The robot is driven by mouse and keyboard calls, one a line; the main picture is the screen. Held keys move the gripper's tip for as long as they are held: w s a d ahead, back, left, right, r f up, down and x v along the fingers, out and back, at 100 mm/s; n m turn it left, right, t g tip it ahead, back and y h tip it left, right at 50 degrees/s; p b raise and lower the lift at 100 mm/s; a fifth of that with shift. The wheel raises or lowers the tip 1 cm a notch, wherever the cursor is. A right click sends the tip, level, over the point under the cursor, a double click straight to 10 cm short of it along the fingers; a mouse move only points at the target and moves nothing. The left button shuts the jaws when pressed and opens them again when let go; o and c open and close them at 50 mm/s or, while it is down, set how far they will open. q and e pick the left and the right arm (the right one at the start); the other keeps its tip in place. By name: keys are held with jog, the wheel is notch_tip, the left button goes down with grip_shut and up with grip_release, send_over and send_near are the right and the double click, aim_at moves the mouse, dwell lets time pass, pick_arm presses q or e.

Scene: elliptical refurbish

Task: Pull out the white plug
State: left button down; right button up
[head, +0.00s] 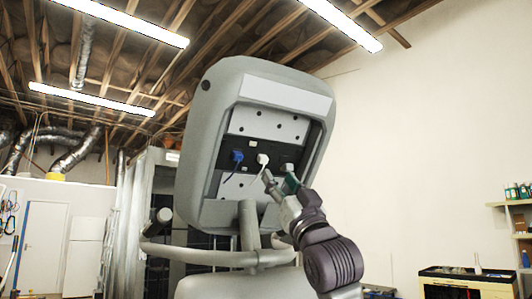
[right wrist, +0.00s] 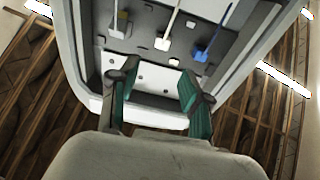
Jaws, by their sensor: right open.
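The white plug (head: 262,159) sits in the dark socket strip on the back of a grey machine head, with its pale cord hanging down. It also shows in the right wrist view (right wrist: 163,43), in the middle of the row. My right gripper (head: 279,180) is open and empty, just below and right of the white plug in the head view. In the right wrist view its teal fingers (right wrist: 152,76) are spread apart, short of the plug and not touching it. My left gripper is not in view.
A blue plug (head: 237,156) sits left of the white one in the head view. A third, greyish plug (right wrist: 119,27) is on the other side. The grey housing (head: 212,110) has a raised rim around the recessed panel. Open space lies to the right.

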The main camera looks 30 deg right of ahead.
aim_at(265, 160)
jog(key=p+x, duration=0.3)
jog(key=x, duration=0.4)
jog(key=shift+w+p, duration=0.3)
jog(key=shift+p, duration=0.05)
jog(key=shift+w+r+p, duration=0.35)
jog(key=shift+w+r, duration=0.05)
jog(key=shift+r, duration=0.1)
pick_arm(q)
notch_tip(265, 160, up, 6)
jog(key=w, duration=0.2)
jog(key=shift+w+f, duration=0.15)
pick_arm(e)
jog(key=shift+w+d, duration=0.1)
jog(key=shift+w, duration=0.1)
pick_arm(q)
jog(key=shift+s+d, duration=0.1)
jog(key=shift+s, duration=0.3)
pick_arm(e)
grip_shut()
